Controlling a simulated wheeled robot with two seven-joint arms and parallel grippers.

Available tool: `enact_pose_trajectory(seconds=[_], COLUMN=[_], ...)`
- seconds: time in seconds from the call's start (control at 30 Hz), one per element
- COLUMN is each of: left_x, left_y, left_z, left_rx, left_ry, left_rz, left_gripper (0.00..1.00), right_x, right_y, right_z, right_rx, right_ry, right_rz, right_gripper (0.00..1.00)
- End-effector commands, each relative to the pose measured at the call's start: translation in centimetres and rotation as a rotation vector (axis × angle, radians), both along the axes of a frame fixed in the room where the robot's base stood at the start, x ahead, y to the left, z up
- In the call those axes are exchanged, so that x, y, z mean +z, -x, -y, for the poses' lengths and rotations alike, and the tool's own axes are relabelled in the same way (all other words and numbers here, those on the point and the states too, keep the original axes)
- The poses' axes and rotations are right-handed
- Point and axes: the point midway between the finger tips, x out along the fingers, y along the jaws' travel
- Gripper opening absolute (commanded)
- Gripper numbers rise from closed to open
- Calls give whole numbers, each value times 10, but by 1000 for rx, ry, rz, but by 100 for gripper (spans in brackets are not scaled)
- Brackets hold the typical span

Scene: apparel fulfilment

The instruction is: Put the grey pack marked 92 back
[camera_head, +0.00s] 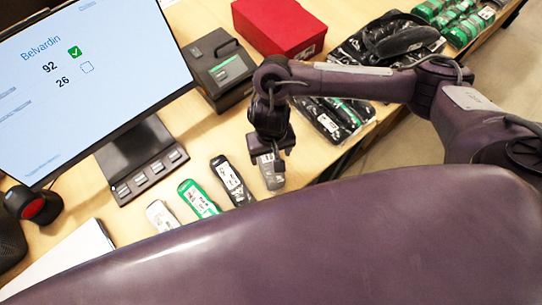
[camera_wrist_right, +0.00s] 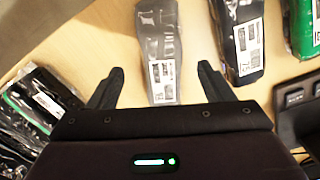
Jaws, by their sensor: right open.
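A grey pack (camera_head: 268,181) with a white label lies on the wooden table, at the right end of a row of small packs. It also shows in the right wrist view (camera_wrist_right: 158,42), where its label number is too small to read. My right gripper (camera_head: 271,154) is above this pack and partly hides it. In the right wrist view my right gripper (camera_wrist_right: 158,84) is open, its fingers on either side of the pack's near end, with clear gaps. Whether the fingertips are level with the pack, I cannot tell. My left gripper is not in view.
Black (camera_head: 231,181), green (camera_head: 199,199) and pale (camera_head: 161,216) packs lie left of the grey one. A screen (camera_head: 85,75) shows "Belvardin", 92 ticked, 26 unticked. A label printer (camera_head: 219,66), red box (camera_head: 279,25) and bagged black garments (camera_head: 335,118) stand beyond.

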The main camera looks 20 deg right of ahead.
Motion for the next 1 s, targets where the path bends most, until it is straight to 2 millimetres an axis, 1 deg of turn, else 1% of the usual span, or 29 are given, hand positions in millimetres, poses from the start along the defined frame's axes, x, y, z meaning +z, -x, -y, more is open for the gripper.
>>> enact_pose_trajectory(seconds=[0.03,0.1,0.2,0.3,1.0], left_x=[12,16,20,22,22], left_y=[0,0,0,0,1], left_z=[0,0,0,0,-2], left_rx=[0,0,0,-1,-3], left_ry=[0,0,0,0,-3], left_rz=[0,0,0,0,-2], left_gripper=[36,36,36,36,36], right_x=[17,28,38,43,44], right_y=[-1,-1,-1,0,1], right_z=[1,1,1,1,0], right_rx=[1,1,0,-1,-1], right_ry=[2,2,2,1,1], right_rz=[4,4,3,0,-2], right_gripper=[74,74,74,74,74])
